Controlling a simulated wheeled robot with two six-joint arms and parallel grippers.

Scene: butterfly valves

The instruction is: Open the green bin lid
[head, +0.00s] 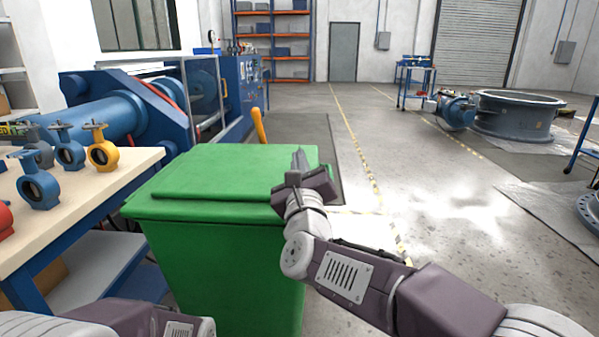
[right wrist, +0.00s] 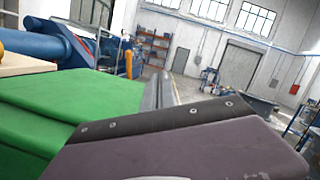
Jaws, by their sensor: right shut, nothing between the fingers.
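The green bin (head: 225,260) stands in front of me, right of the workbench. Its green lid (head: 225,172) is down flat on top. My right gripper (head: 299,158) is shut and empty. In the head view it overlaps the right part of the lid; whether it touches cannot be told. In the right wrist view the lid (right wrist: 75,100) fills the left side, and the shut fingers (right wrist: 160,90) point forward beside its right edge. My left arm shows at the bottom left of the head view, but its gripper is out of view.
A workbench (head: 90,205) with several blue and yellow butterfly valves stands close on the left. A blue machine (head: 130,110) is behind it. Floor to the right of the bin is open, with a large grey flanged ring (head: 515,115) farther back.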

